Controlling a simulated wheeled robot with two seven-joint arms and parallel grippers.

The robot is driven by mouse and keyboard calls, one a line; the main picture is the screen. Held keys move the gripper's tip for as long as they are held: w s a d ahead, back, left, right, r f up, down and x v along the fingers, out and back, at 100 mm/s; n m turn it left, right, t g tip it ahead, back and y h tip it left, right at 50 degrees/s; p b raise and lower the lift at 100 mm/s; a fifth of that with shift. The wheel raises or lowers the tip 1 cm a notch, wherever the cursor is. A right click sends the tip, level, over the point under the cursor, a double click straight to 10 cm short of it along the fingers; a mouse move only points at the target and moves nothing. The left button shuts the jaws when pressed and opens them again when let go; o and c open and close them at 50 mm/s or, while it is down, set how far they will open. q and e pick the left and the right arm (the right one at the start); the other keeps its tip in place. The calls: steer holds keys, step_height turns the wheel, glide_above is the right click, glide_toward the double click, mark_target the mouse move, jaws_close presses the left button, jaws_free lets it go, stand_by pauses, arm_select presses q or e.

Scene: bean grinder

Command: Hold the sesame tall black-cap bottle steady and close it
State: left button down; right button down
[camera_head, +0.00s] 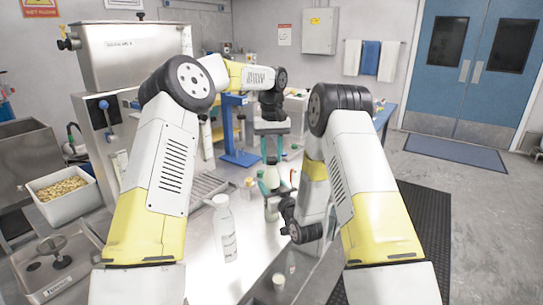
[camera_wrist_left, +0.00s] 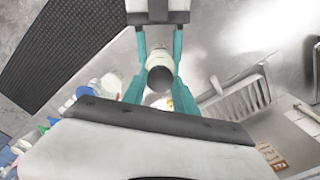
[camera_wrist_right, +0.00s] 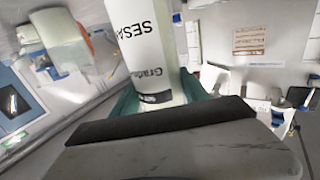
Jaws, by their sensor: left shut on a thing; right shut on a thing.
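The sesame bottle (camera_wrist_right: 145,45) is pale with a black "SESA…" label and fills the middle of the right wrist view. My right gripper (camera_wrist_right: 160,95) is shut on its body, with teal fingers on both sides; in the head view the bottle (camera_head: 271,179) stands upright below my left gripper (camera_head: 272,162). In the left wrist view, my left gripper (camera_wrist_left: 158,88) points down and is shut on the round black cap (camera_wrist_left: 160,79), with the pale bottle around it. Whether the cap is fully seated cannot be told.
A clear labelled bottle (camera_head: 225,230) stands on the bright table left of the grippers. A blue press stand (camera_head: 235,130) is behind. A bin of beans (camera_head: 63,188) is at far left. Small jars (camera_head: 279,281) stand near the table's front edge.

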arm_select(q)
steer(key=m, duration=0.6)
steer(key=shift+m, duration=0.4)
steer(key=m, duration=0.6)
steer(key=c, duration=0.9)
jaws_free()
step_height(320, 180, up, 12)
steer(key=shift+f, duration=0.1)
arm_select(e)
steer(key=shift+c, duration=2.4)
jaws_free()
